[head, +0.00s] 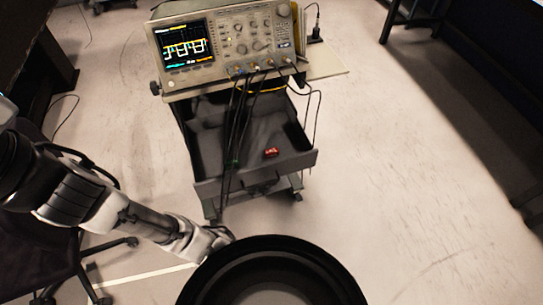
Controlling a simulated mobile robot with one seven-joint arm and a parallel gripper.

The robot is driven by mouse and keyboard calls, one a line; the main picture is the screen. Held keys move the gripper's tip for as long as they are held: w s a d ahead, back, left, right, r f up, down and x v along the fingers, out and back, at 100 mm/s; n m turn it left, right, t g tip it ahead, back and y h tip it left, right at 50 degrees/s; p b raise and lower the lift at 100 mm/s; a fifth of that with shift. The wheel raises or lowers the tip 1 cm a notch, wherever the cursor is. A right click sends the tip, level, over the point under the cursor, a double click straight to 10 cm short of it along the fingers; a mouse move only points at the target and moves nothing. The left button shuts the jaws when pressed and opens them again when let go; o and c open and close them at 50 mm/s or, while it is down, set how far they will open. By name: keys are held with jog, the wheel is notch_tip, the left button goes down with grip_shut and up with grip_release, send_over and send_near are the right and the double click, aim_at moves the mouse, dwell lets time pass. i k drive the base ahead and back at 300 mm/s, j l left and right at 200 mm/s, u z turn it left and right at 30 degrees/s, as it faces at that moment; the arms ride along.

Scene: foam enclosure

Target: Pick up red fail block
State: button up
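A small red block (271,152) lies in the dark open drawer (205,188) of a cart, near the drawer's front and right of its middle. Any marking on it is too small to read. My arm reaches in from the left, and its end with my gripper (218,237) is low in the picture, in front of and below the drawer. It is well apart from the red block. The fingers cannot be made out, partly because my own dark round body part is close by.
An oscilloscope (225,45) stands on the cart top above the drawer. Black cables (236,130) hang from it across the drawer's left and middle, left of the block; another hangs at the right. A chair (60,255) stands at the left. Floor right of the cart is clear.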

aim_at(273, 152)
jog(key=l+u, duration=0.3)
jog(key=l, duration=0.75)
jog(key=l+u, duration=0.25)
jog(key=l, duration=0.8)
jog(key=i, duration=0.5)
